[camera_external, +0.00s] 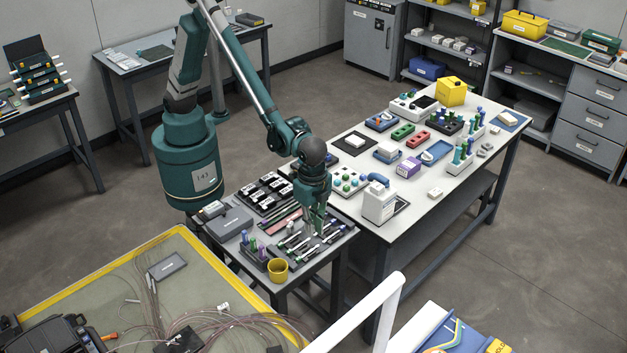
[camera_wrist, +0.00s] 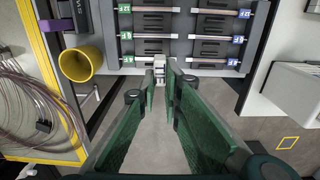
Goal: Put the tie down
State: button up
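My gripper (camera_external: 316,221) points down over the dark tray (camera_external: 338,232) on the small grey table. In the wrist view its green fingers converge at the tips (camera_wrist: 161,76), with a small white-grey piece (camera_wrist: 159,64) filling the narrow gap between them. This piece may be the tie; it is too small to identify surely. The tips appear at the tray's near edge. In the wrist view, the tray (camera_wrist: 184,40) has two columns of slots with thin rods and coloured end tags. In the outside view, the fingers hide whatever is between them.
A yellow cup (camera_wrist: 80,63) stands left of the tray; it also shows in the outside view (camera_external: 278,270). A yellow-rimmed bench (camera_external: 110,269) with loose cables lies left.

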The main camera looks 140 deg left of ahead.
notch_tip(320, 180, up, 12)
jog(key=f, duration=0.1)
jog(key=w+a+n, duration=0.3)
jog(key=a+n, duration=0.6)
jog(key=a, duration=1)
jog(key=n, duration=2.7)
send_over(401, 145)
notch_tip(401, 145, down, 10)
jog(key=shift+d+f+p, duration=0.1)
jog(key=shift+f+p, duration=0.25)
jog(key=shift+p, duration=0.1)
jog(key=shift+f+b, duration=0.35)
jog(key=shift+f, duration=2.75)
